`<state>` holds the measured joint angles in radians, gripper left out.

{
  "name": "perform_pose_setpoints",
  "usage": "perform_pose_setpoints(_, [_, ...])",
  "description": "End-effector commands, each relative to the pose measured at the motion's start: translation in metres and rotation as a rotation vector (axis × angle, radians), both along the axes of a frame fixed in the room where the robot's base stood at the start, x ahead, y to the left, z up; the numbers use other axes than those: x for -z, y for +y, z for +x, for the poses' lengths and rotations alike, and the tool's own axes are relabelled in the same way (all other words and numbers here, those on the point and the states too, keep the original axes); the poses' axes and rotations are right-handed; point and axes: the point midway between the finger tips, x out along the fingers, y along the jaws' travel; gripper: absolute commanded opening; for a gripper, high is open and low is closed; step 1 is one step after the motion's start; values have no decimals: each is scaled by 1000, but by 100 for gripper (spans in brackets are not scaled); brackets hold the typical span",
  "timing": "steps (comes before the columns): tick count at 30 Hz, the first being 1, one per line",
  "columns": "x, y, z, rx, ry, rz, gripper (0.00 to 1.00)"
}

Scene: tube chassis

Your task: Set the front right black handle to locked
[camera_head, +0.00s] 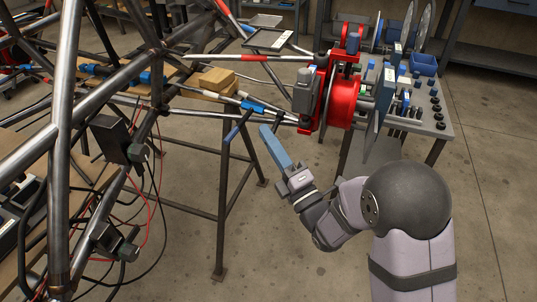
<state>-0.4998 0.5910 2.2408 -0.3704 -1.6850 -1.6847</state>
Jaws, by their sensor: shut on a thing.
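My gripper (292,174) is at the end of my arm, right of the picture's middle. It is shut on a long blue-grey bar (275,147), which tilts up and left from the jaws. A dark handle (238,126) slants down and left from a blue clamp (254,107) on a light tube. The bar's upper end appears close to this handle, with a small gap between them in the picture. I cannot tell the depth between them, nor whether this is the front right black handle, nor whether it is locked.
The chassis of steel tubes (63,90) fills the left side, with cables hanging from it. A red wheel hub (341,103) stands just beyond the bar. A bench with small parts (432,128) is behind it. A trestle leg (222,205) stands below; the floor (260,260) is clear.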

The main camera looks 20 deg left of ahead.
Motion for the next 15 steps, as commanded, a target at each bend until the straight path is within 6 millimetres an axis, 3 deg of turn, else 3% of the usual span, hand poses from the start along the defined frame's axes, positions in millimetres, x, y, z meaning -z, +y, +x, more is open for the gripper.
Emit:
perform_pose_setpoints(1, [14, -1, 1, 2, -33, -2, 0])
perform_pose_setpoints(15, [31, -1, 13, 14, -338, -36, 0])
